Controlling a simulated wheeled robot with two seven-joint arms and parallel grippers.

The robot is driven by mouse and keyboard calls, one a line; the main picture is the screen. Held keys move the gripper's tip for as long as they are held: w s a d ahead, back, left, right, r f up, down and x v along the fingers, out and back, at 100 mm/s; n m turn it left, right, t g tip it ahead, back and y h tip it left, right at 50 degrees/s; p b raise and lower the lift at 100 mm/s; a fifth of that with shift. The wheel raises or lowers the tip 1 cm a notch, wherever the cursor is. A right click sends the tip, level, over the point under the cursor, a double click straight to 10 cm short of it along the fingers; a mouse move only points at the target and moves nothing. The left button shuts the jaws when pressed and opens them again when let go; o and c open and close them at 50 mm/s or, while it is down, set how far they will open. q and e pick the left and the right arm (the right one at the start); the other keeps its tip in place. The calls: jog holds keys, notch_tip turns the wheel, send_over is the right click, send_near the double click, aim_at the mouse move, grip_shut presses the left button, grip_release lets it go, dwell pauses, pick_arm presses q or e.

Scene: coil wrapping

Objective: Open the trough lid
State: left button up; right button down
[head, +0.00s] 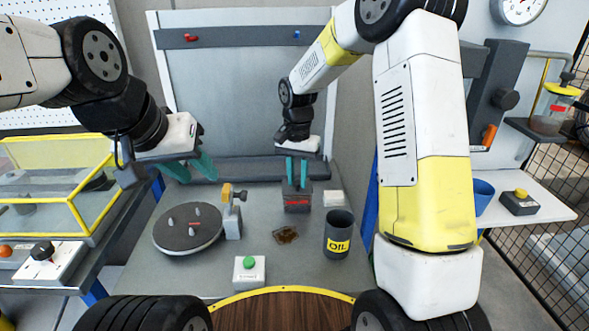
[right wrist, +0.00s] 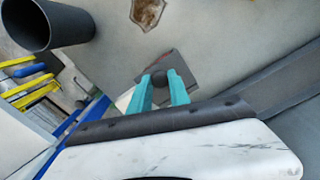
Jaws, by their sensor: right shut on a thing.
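A small dark grey box with a red label, which looks like the trough (head: 297,204), stands at the back middle of the table in the head view. Its grey lid (right wrist: 190,64) shows in the right wrist view with a dark round knob (right wrist: 179,75) on top. My right gripper (head: 297,180) points down over the box, its teal fingers shut on the knob; it also shows in the right wrist view (right wrist: 160,84). The fingers hide part of the lid, and I cannot tell whether it is raised. My left gripper (head: 190,169) is open and empty, above the table's left side.
A round dark turntable with pegs (head: 187,228), a yellow-topped grey stand (head: 232,215), a green button box (head: 249,271) and an OIL cup (head: 338,233) stand on the table. A small white block (head: 333,198) is right of the box. A brown stain (head: 286,235) lies in front.

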jog(key=w+g, duration=0.1)
jog(key=r+g, duration=0.1)
jog(key=g, duration=0.1)
jog(key=shift+w+r, duration=0.1)
jog(key=shift+w, duration=0.25)
jog(key=shift+w+r+g, duration=0.25)
jog(key=shift+w+g, duration=0.2)
jog(key=shift+g, duration=0.4)
jog(key=shift+w+r+g, duration=0.25)
jog(key=shift+w+g, duration=0.2)
jog(key=shift+g, duration=0.4)
